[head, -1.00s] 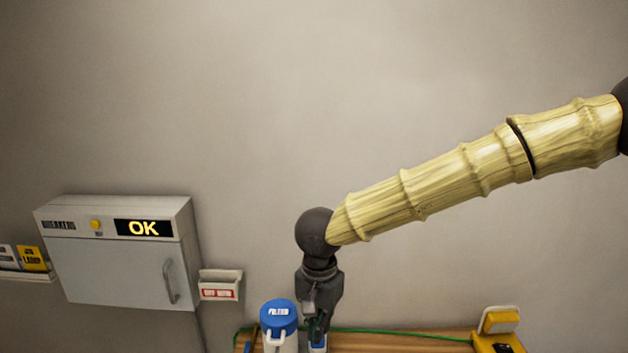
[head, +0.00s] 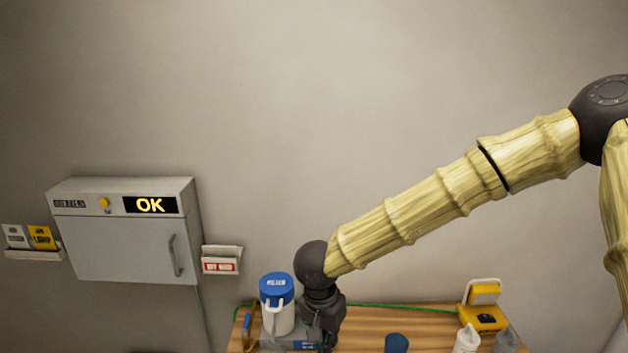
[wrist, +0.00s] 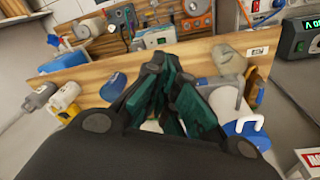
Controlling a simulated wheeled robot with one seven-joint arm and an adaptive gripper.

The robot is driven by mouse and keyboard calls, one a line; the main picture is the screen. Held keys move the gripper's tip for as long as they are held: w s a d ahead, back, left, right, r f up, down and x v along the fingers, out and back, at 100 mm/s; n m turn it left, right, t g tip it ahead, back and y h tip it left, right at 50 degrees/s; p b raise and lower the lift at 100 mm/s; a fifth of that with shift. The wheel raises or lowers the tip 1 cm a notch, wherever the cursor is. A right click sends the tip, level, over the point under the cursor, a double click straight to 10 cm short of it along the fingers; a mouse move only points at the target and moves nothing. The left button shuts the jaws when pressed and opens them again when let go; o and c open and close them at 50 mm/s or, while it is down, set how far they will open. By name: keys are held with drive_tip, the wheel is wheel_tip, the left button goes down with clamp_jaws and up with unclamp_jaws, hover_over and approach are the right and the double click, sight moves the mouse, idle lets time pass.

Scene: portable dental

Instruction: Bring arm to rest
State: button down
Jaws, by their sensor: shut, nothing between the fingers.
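My arm reaches in from the right in the head view and bends down at its dark wrist joint. My gripper (head: 326,338) hangs over the wooden bench (head: 365,317), beside a white jug with a blue lid (head: 278,303); its fingertips are hard to make out there. In the wrist view, the dark green fingers of my gripper (wrist: 172,72) are together with nothing held between them. Bench items lie beyond and below the fingers.
A grey breaker box (head: 125,237) reading OK and a small holder with a red label (head: 221,260) are on the wall. A yellow device (head: 484,316), white bottle (head: 466,338) and dark blue cup (head: 396,343) stand right of my gripper. The wall above is clear.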

drive_tip(key=s+d+f+n+t+b, duration=0.1)
drive_tip(key=s+d+f+b, duration=0.2)
drive_tip(key=f, duration=0.7)
drive_tip(key=s+d+f+n+t+h+b, duration=0.1)
drive_tip(key=s+d+f+b, duration=0.3)
drive_tip(key=f, duration=0.7)
drive_tip(key=s+d+f, duration=0.2)
drive_tip(key=d+f, duration=0.3)
drive_tip(key=f, duration=0.5)
drive_tip(key=s+d+f+n+g+y+b, duration=0.1)
drive_tip(key=s+d+f+b, duration=0.2)
drive_tip(key=s+f, duration=0.4)
drive_tip(key=s+d+f+n+g+y+b, duration=0.1)
drive_tip(key=s+f, duration=0.6)
drive_tip(key=s, duration=0.7)
drive_tip(key=d+n+b, duration=0.1)
drive_tip(key=d+b, duration=0.1)
drive_tip(key=d, duration=0.1)
drive_tip(key=shift+s+d+f+n+g, duration=0.3)
drive_tip(key=shift+s+d+g, duration=0.1)
